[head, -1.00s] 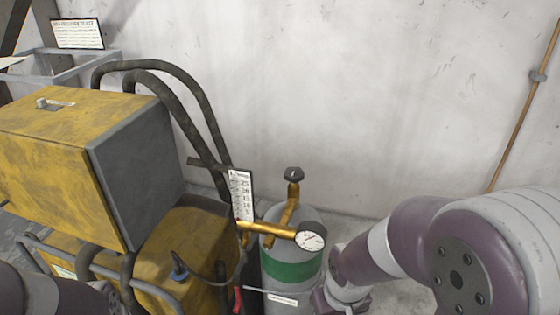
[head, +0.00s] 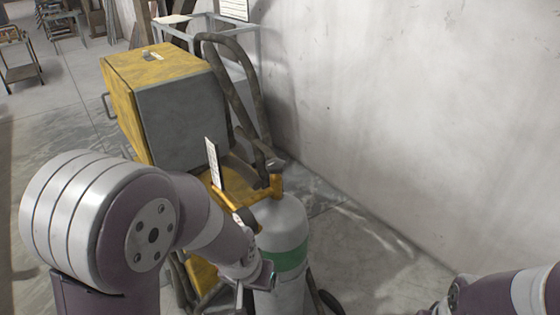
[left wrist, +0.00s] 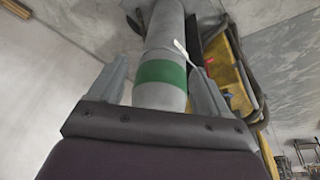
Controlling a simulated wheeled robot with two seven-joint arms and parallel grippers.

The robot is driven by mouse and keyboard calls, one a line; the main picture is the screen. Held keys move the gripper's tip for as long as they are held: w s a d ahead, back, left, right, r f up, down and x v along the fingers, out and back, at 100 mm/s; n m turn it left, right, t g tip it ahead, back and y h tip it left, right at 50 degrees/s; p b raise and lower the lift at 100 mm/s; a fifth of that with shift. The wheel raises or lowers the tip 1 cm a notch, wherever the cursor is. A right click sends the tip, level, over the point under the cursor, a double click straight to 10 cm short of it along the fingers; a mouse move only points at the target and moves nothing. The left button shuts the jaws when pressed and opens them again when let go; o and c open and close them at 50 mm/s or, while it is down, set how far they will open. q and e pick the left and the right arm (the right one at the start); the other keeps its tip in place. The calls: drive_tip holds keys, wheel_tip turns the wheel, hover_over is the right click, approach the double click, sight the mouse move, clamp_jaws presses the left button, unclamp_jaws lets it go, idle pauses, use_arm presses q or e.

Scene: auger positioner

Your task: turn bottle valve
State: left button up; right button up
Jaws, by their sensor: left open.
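The grey gas bottle (head: 291,222) with a green band stands upright at centre in the head view. A brass valve (head: 276,184) with a dark knob (head: 279,163) is on its top. My left gripper (head: 262,276) is beside the bottle, near the green band and below the valve. It partly hides the bottle. In the left wrist view the open fingers of my left gripper (left wrist: 160,70) show on either side of the bottle (left wrist: 164,40) and its green band (left wrist: 162,74); contact cannot be told. My right arm shows at the lower right, but its gripper is out of view.
A gauge (head: 245,219) and a white label plate (head: 214,163) are beside the valve. A bare wall (head: 420,110) closes the right; floor (head: 375,265) there is clear.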

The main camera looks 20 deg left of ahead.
use_arm(q)
drive_tip(key=w+d+r+t+p, duration=0.2)
drive_tip(key=w+d+t, duration=0.15)
drive_tip(key=w, duration=0.45)
drive_tip(key=n+t+y+p, duration=0.6)
drive_tip(key=t+y, duration=0.3)
approach(278, 169)
drive_tip(key=p+x, duration=0.3)
drive_tip(key=x, duration=0.8)
drive_tip(key=shift+w+a, duration=0.15)
drive_tip(key=shift+w, duration=0.1)
drive_tip(key=shift+w+a+f, duration=0.1)
drive_tip(key=shift+w+a, duration=0.15)
drive_tip(key=shift+w, duration=0.1)
drive_tip(key=c, duration=1)
use_arm(e)
wheel_tip(278, 169, up, 13)
drive_tip(key=a, duration=0.1)
drive_tip(key=shift+w, duration=0.2)
